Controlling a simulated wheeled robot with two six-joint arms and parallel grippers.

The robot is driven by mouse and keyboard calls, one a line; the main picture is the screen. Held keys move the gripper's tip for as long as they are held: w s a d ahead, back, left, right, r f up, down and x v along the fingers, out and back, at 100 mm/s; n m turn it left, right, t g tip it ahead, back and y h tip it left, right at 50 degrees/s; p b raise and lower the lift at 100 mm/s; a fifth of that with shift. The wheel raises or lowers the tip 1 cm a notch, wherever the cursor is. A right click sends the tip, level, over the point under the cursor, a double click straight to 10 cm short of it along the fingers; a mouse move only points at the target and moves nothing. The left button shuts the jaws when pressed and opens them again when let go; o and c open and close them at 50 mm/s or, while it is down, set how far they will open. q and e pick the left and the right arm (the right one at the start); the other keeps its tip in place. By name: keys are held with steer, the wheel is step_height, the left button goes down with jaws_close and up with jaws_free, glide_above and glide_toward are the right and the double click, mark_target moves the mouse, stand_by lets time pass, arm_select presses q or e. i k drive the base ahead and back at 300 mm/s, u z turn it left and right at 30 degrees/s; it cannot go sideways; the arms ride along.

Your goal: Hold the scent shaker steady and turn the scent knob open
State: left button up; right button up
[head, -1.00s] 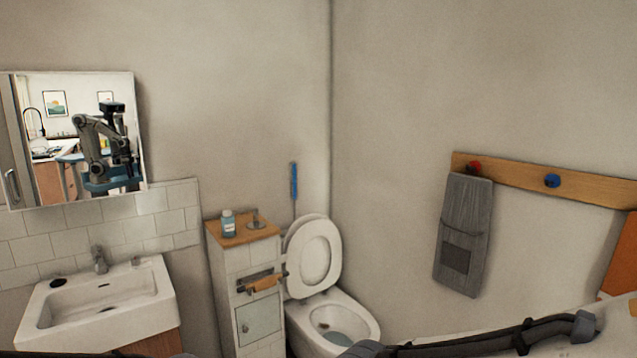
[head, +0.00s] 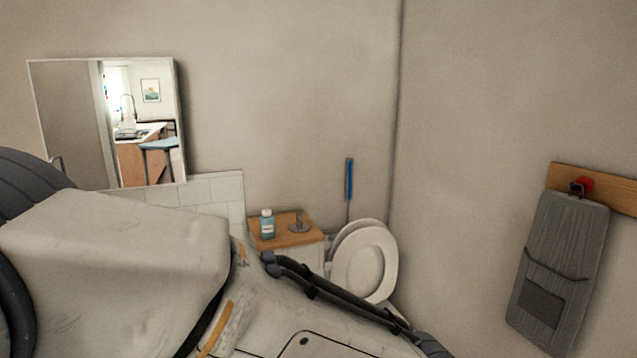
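A small blue bottle with a pale cap (head: 267,224) stands upright on the wooden top of a narrow cabinet (head: 285,238). I cannot tell whether it is the scent shaker. A small grey metal piece with an upright stem (head: 298,224) stands to its right on the same top; I cannot tell whether it is the scent knob. Parts of my arm fill the lower left and lower middle of the head view. Neither of my grippers is in view.
A toilet with its lid raised (head: 364,262) stands right of the cabinet, with a blue-handled brush (head: 349,180) behind it. A mirror (head: 112,125) hangs on the left wall.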

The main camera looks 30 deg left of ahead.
mark_target(265, 213)
steer(key=z, duration=0.05)
steer(key=i, duration=0.8)
steer(key=u, duration=0.6)
steer(key=i, duration=0.7)
steer(key=u, duration=0.6)
